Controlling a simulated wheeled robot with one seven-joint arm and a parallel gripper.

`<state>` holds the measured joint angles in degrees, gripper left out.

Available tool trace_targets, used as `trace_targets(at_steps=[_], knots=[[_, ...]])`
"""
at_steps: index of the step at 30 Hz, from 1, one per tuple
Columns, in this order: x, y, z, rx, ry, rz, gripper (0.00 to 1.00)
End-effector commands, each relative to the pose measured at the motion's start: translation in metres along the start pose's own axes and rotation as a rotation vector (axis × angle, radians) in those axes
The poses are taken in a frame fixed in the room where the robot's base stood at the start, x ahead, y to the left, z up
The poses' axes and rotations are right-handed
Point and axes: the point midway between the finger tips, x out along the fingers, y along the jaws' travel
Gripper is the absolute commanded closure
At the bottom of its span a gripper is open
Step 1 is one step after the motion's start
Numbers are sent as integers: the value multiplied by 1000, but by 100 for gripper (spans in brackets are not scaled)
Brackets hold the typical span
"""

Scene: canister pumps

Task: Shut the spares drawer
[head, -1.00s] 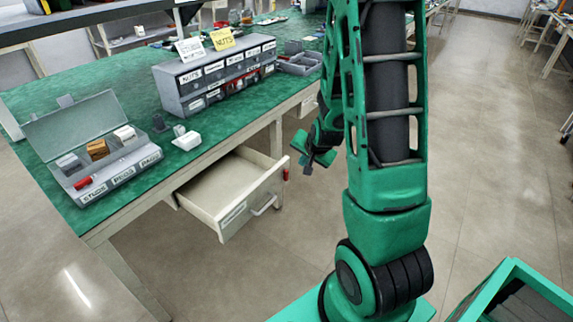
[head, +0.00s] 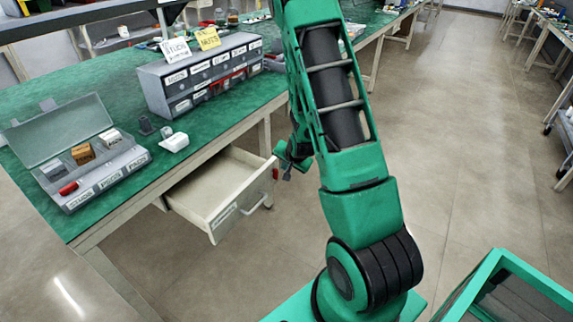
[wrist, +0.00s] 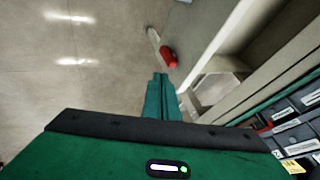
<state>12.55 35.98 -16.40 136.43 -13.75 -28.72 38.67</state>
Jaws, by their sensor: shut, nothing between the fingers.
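The spares drawer (head: 217,190) is pulled well out from under the green bench and looks empty inside. Its front has a label and a pale bar handle (head: 252,206), with a red piece (head: 276,173) at the right end. In the wrist view the red piece (wrist: 169,57) lies just beyond my fingertips. My gripper (head: 287,165) is shut and empty, close to the right side of the drawer front; in the wrist view its green fingers (wrist: 160,82) are together. I cannot tell whether it touches the drawer. My arm hides part of the bench behind it.
An open grey case (head: 85,165) with labelled compartments sits at the bench's left. A grey small-parts cabinet (head: 200,72) stands further back. A white block (head: 174,142) lies near the bench edge. Floor is clear in front of the drawer and right of my arm.

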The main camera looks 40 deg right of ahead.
Motion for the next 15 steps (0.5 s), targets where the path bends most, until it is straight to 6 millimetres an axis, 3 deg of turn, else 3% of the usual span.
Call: trace_targets(at_steps=[1,6,15], knots=[[3,-12,1,-7,-1,-7,100],[11,-27,0,-5,1,-5,100],[14,-34,0,-2,0,-4,100]])
